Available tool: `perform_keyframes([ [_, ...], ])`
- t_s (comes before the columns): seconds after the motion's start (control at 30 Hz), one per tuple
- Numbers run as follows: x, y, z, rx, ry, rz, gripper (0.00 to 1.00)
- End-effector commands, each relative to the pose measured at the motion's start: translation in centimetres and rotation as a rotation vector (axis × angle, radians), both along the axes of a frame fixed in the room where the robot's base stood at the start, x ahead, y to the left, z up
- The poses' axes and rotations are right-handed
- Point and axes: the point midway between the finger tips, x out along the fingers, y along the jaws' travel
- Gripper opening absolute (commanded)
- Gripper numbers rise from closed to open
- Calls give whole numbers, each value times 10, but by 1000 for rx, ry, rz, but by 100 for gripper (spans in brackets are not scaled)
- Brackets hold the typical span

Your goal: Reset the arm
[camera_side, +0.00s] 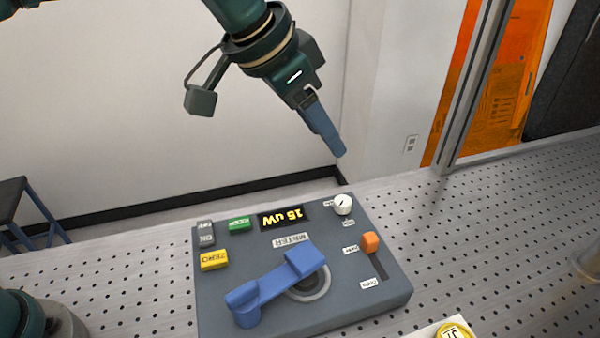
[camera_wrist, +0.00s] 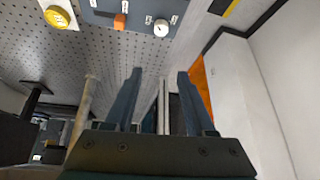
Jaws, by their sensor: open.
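My gripper (camera_side: 341,152) is raised in the air above the back right of the grey meter panel (camera_side: 225,300), touching nothing. In the wrist view its two blue fingers (camera_wrist: 157,75) stand apart with nothing between them. The panel lies on the perforated table. It carries a blue lever arm (camera_side: 275,283) over a round grey ring, an orange slider knob (camera_side: 370,242) at the upper end of its slot, and a white dial (camera_side: 343,204). The orange knob (camera_wrist: 119,22) and white dial (camera_wrist: 161,28) also show in the wrist view.
The panel also has a yellow ZERO button (camera_side: 214,260), a green button (camera_side: 239,224), a grey ON switch (camera_side: 206,234) and a display (camera_side: 283,218) reading 15 uW. A yellow round item (camera_side: 452,332) sits at the front edge. A metal post and orange screen stand right.

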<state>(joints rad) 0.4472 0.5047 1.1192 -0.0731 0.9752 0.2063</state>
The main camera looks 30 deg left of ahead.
Motion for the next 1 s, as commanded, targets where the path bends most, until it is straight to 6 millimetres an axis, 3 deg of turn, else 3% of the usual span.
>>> perform_keyframes([
  [0.03,-3,19,16,-9,-20,38,55],
  [0.2,-27,71,48,-23,-54,154,55],
  [0.47,-86,139,61,-32,-81,333,55],
  [0.57,-113,159,53,-34,-81,402,55],
  [0.73,-161,185,24,-33,-61,518,55],
  [1.0,-207,196,-31,-17,36,603,55],
])
